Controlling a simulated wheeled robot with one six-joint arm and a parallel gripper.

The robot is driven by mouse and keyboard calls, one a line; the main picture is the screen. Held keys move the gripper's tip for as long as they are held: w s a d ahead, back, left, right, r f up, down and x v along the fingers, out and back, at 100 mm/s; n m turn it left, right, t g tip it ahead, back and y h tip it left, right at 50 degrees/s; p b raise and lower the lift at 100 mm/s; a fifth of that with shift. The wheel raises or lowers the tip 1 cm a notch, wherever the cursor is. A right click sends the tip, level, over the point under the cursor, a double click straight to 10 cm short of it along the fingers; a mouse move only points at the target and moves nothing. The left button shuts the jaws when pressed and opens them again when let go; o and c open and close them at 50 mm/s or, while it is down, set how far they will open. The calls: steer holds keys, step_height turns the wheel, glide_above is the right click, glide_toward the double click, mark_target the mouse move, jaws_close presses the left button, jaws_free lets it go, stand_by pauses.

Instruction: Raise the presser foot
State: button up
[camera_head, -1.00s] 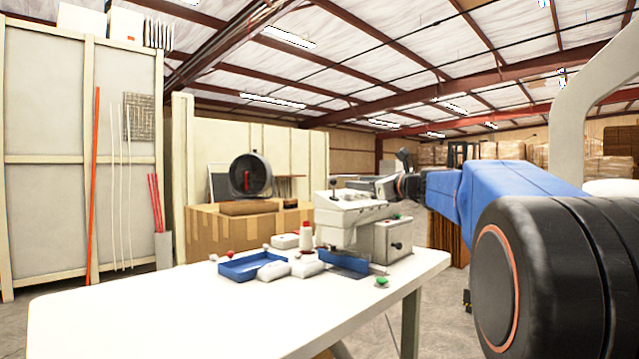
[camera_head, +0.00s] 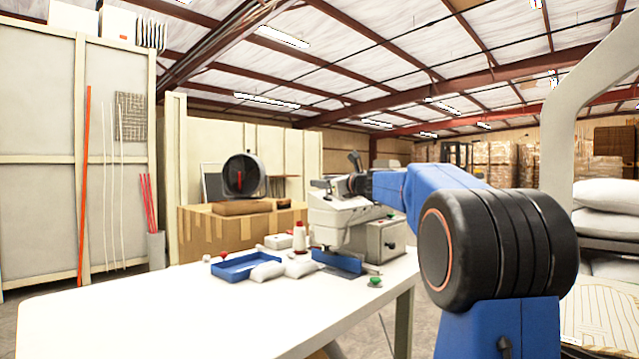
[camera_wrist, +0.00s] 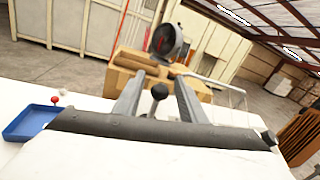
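The white sewing machine (camera_head: 330,208) stands at the table's far right end. My gripper (camera_head: 318,184) is over the top of its head. In the wrist view a lever with a black ball knob (camera_wrist: 159,91) stands between the two fingers of my gripper (camera_wrist: 158,84). The fingers are apart, with a visible gap on each side of the knob. I cannot tell whether this lever works the presser foot. The presser foot itself cannot be made out. The machine's white top fills the lower part of the wrist view.
A blue tray (camera_head: 232,271), small white pillows (camera_head: 267,271) and a thread spool (camera_head: 299,238) sit left of the machine. A green button (camera_head: 375,281) is near the table's right edge. The front left of the white table (camera_head: 150,310) is clear.

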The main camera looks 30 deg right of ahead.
mark_target(318, 193)
steer(key=shift+w+a, duration=0.2)
steer(key=shift+w, duration=1.05)
jaws_close()
steer(key=shift+w+a, duration=0.1)
steer(key=shift+w+f+g, duration=0.2)
steer(key=shift+f+g, duration=0.1)
steer(key=shift+g, duration=0.4)
